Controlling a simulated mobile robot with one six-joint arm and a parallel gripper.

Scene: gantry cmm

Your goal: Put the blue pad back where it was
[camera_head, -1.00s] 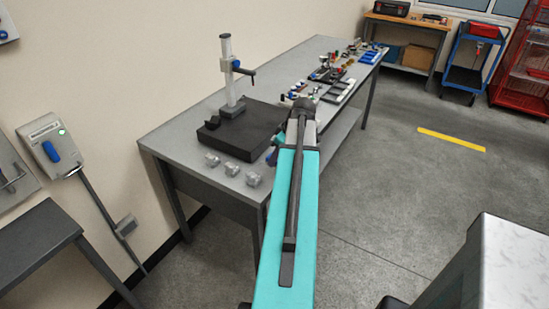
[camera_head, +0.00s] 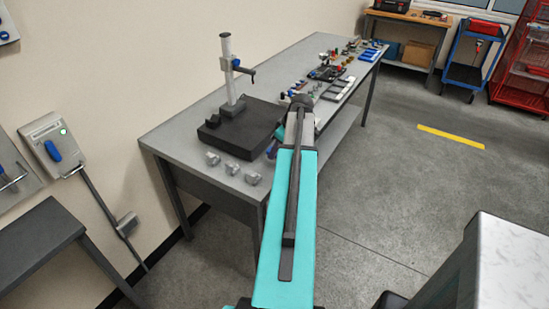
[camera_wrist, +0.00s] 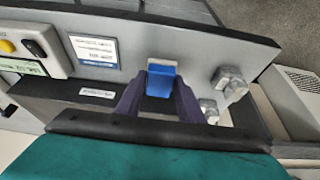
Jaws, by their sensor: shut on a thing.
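The blue pad (camera_wrist: 160,83), with a pale top edge, sits between the dark purple fingers of my gripper (camera_wrist: 158,92) in the wrist view. My gripper is shut on it. Behind the pad is a grey surface with labels; I cannot tell whether the pad touches it. In the head view, my teal arm reaches to the near right edge of the grey table (camera_head: 190,125) and hides most of the gripper and the pad.
A black block (camera_head: 242,130) and a measuring stand (camera_head: 229,70) are on the table, with three small metal pieces (camera_head: 232,167) in front. Several parts lie farther back. Two metal pieces (camera_wrist: 228,82) are close right of the fingers. A button box (camera_wrist: 32,45) is left.

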